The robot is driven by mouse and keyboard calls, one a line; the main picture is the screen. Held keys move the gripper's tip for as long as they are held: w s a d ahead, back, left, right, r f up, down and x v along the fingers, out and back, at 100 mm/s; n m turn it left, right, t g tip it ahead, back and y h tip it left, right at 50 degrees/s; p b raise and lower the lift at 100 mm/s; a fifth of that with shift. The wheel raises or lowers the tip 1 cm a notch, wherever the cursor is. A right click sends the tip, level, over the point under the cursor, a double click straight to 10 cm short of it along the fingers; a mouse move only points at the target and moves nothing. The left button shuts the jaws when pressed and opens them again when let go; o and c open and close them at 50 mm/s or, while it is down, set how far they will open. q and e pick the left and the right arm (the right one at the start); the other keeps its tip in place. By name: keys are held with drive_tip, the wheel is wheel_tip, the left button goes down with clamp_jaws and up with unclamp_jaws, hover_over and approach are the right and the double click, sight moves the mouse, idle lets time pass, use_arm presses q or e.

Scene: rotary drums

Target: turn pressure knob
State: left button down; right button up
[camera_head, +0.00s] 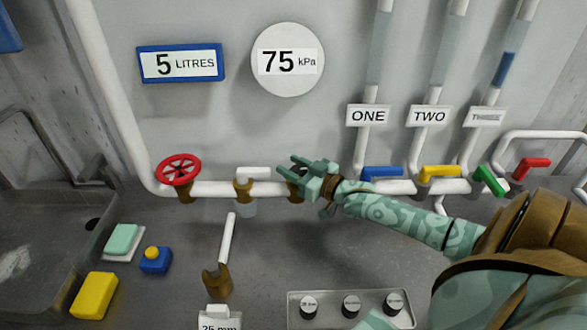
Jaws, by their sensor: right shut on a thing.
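My right gripper (305,178) reaches in from the right and is at the white pipe (218,189), below the pressure gauge. It is shut on a brown knob (296,190) on the pipe, which its fingers mostly hide. I cannot tell the knob's turn. The round pressure gauge (288,86) on the wall reads 75 kPa. My left gripper is not in view.
A red wheel (178,170) sits at the pipe's left end. Blue (381,173), yellow (440,172), green (489,181) and red (531,168) handles are to the right. A grey tray (330,296) with black knobs lies in front. A sign (180,64) reads 5 LITRES.

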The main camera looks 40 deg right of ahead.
drive_tip(key=o, duration=1)
drive_tip(key=shift+c, duration=0.2)
drive_tip(key=s+d+p, duration=0.2)
drive_tip(key=s+d, duration=0.1)
drive_tip(key=s, duration=1.3)
drive_tip(key=shift+p, duration=0.3)
drive_tip(key=shift+w+d, duration=0.1)
